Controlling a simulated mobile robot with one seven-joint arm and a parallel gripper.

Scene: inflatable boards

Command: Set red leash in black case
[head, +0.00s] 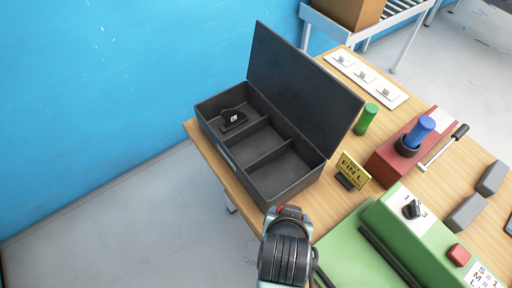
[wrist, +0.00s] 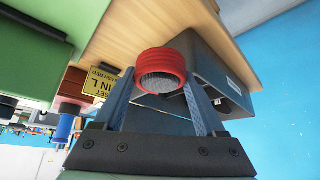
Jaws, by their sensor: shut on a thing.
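The red leash (wrist: 161,61) is a ribbed red coil, seen in the wrist view between the fingertips of my gripper (wrist: 158,80). My gripper is shut on it. In the head view, my gripper (head: 288,212) is just in front of the near end of the black case, and the leash is mostly hidden. The black case (head: 284,194) stands open on the table, its lid (head: 305,85) raised at the back right. Two dividers split it into three compartments. The far-left compartment holds a small black object (head: 233,118); the middle and near ones look empty. The case also shows in the wrist view (wrist: 222,72).
A yellow sign (head: 352,170) stands right of the case, with a green cylinder (head: 366,119) behind it. A red block with a blue-topped plug (head: 420,132) and a green control box (head: 420,232) lie farther right. The blue wall (head: 120,80) is at left.

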